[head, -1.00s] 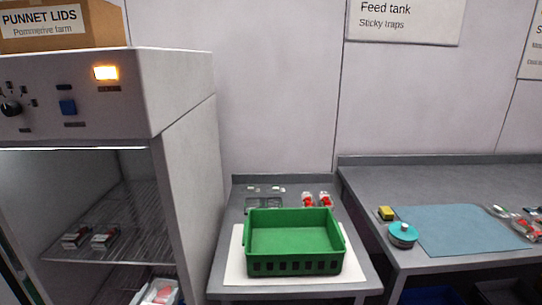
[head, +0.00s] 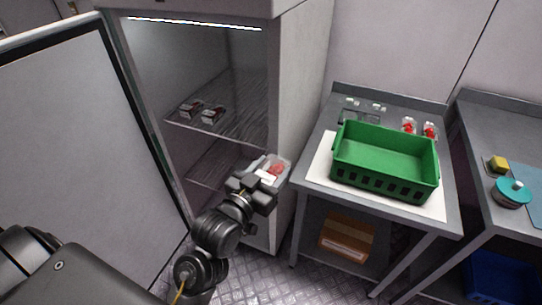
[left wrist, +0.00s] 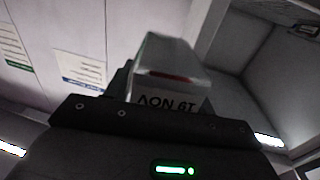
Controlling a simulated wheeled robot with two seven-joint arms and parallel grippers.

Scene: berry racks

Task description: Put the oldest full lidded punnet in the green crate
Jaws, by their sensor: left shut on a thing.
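My left gripper (head: 264,182) is shut on a clear punnet (head: 277,170) with red fruit and a pale label. It holds the punnet in front of the open cabinet, at its right side. In the left wrist view the held punnet (left wrist: 172,75) shows a label, upside down, that seems to read "19 NOV". The green crate (head: 384,184) stands empty on a white mat on the bench, to the right of the gripper and apart from it. Two more punnets (head: 201,112) lie on the cabinet's upper shelf; their labels are too small to read. My right gripper is not in view.
The cabinet door (head: 85,150) stands open at the left. Two red-filled punnets (head: 419,129) and empty trays (head: 362,113) sit behind the crate. A cardboard box (head: 346,240) lies under the bench. A teal-lidded pot (head: 511,193) and yellow block (head: 498,164) are on the right bench.

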